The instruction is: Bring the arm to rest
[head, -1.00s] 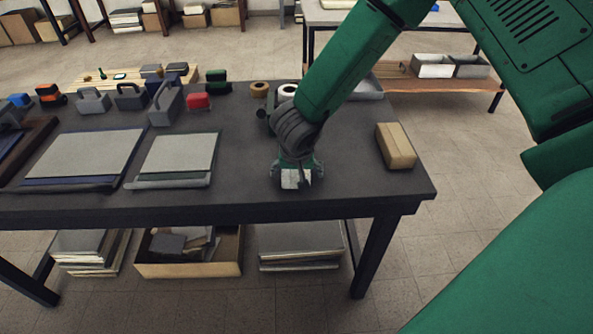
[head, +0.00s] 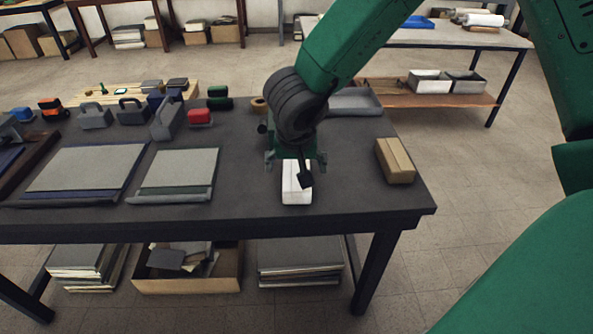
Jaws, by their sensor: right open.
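My right arm comes in from the upper right of the head view. Its right gripper (head: 296,168) is open, over the front right part of the dark table. A white block (head: 297,190) lies on the table just under and in front of the fingers, which partly cover its far end. I cannot tell whether the fingers touch it. My left gripper is not in view.
A tan box (head: 395,161) stands near the right end of the table (head: 345,198). Grey boards (head: 180,170) lie to the left. Grey tool holders (head: 95,116) and a red block (head: 200,117) stand behind. A grey tray (head: 355,102) is at the back right.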

